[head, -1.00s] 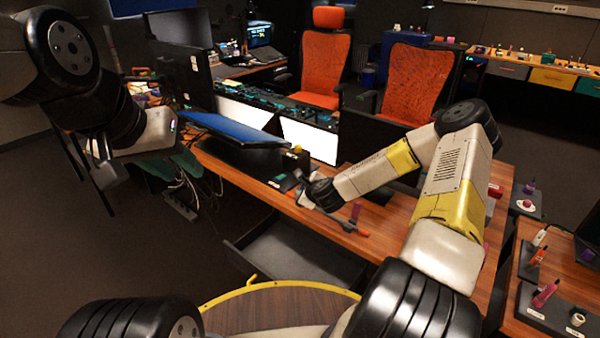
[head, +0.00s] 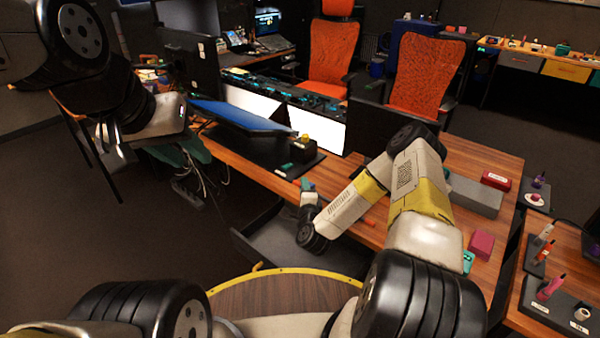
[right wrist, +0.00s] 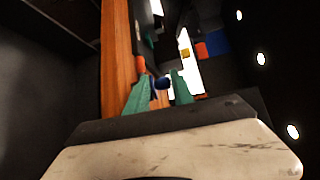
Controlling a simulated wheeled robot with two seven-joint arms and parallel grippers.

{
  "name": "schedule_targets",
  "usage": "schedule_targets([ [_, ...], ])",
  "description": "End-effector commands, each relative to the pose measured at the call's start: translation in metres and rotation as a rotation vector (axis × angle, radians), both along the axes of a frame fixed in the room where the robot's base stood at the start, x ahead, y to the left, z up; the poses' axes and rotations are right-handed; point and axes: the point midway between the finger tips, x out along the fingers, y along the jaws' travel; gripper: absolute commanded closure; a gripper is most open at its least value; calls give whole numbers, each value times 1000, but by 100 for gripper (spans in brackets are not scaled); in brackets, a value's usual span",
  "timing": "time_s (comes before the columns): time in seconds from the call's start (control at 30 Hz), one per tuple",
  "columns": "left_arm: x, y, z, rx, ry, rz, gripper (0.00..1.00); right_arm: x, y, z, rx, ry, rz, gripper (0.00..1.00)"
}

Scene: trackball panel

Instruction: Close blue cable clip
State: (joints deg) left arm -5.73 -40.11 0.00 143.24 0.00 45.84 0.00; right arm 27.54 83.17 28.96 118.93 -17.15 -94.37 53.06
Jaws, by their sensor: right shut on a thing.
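My right gripper (head: 307,188) is at the front edge of the wooden desk (head: 262,178), pointing up and away above an open drawer. In the right wrist view its green fingers (right wrist: 162,88) are shut on a small dark blue piece, which looks like the blue cable clip (right wrist: 162,82). Whether the clip is closed cannot be told. The clip cannot be made out in the head view. My left gripper (head: 112,140) is at the upper left, away from the desk front; its fingers are too dark to read.
The grey drawer (head: 275,225) stands open below the desk edge. A black panel with a yellow ball (head: 304,140) and a tilted blue-screened monitor (head: 240,117) stand on the desk. A grey box (head: 475,195), a red case (head: 496,180) and a pink block (head: 482,244) lie at right.

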Motion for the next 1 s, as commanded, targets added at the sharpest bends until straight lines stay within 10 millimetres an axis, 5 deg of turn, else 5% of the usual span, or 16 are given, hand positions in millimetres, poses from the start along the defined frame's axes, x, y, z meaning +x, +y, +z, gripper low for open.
schedule_targets([
  [0.63,0,0,0,0,0,0,64,-1,-3,-6,-25,-7,-5,100],
  [0.67,0,0,0,0,0,0,64,-1,-3,-6,-25,-7,-5,66],
  [0.7,0,0,0,0,0,0,64,-1,-3,-6,-25,-6,-5,58],
  [1.0,0,0,0,0,0,0,64,1,-3,-7,-24,-3,-2,55],
])
